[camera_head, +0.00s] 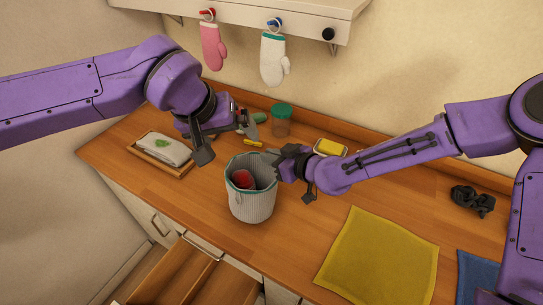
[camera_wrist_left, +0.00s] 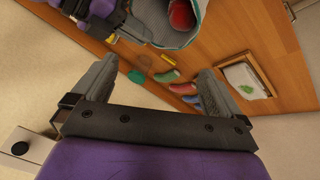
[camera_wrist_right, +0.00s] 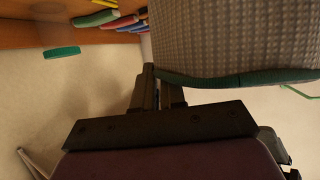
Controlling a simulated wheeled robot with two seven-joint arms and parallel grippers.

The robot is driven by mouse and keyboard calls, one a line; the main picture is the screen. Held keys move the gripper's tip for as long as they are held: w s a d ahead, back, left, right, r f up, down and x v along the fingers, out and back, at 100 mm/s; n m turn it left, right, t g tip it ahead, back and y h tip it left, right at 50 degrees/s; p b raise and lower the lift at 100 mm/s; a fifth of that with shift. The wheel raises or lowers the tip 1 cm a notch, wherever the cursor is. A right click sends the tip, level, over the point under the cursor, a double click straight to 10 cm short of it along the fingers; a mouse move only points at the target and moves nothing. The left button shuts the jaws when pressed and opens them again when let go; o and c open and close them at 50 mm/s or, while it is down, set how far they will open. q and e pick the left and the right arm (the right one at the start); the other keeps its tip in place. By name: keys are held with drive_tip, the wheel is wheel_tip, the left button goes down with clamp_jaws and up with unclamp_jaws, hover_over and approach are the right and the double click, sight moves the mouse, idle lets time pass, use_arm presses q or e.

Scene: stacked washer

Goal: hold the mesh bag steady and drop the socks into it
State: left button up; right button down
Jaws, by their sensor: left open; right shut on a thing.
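The mesh bag (camera_head: 252,207) is a grey ribbed container with a teal rim, upright on the wooden counter. A red item (camera_head: 242,179), perhaps a sock, lies inside; it also shows in the left wrist view (camera_wrist_left: 182,14). My right gripper (camera_head: 279,168) is shut on the bag's rim at its right side; the bag fills the top of the right wrist view (camera_wrist_right: 235,40). My left gripper (camera_head: 226,138) is open and empty above the counter, behind and left of the bag.
A green-lidded jar (camera_head: 281,123) stands behind the bag. A tray with a folded cloth (camera_head: 166,149) lies at left, a yellow sponge in a dish (camera_head: 331,147) at right. A yellow cloth (camera_head: 379,258) covers the front right. An open drawer (camera_head: 178,280) is below the counter.

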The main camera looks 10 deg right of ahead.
drive_tip(key=shift+s+d+f, duration=0.1)
drive_tip(key=shift+s+f, duration=0.1)
drive_tip(key=shift+f, duration=0.25)
drive_tip(key=c, duration=1.1)
unclamp_jaws()
drive_tip(key=shift+w, duration=0.1)
drive_tip(key=shift+w+r, duration=0.1)
drive_tip(key=shift+w, duration=0.05)
drive_tip(key=v, duration=1.2)
drive_tip(key=shift+r, duration=0.1)
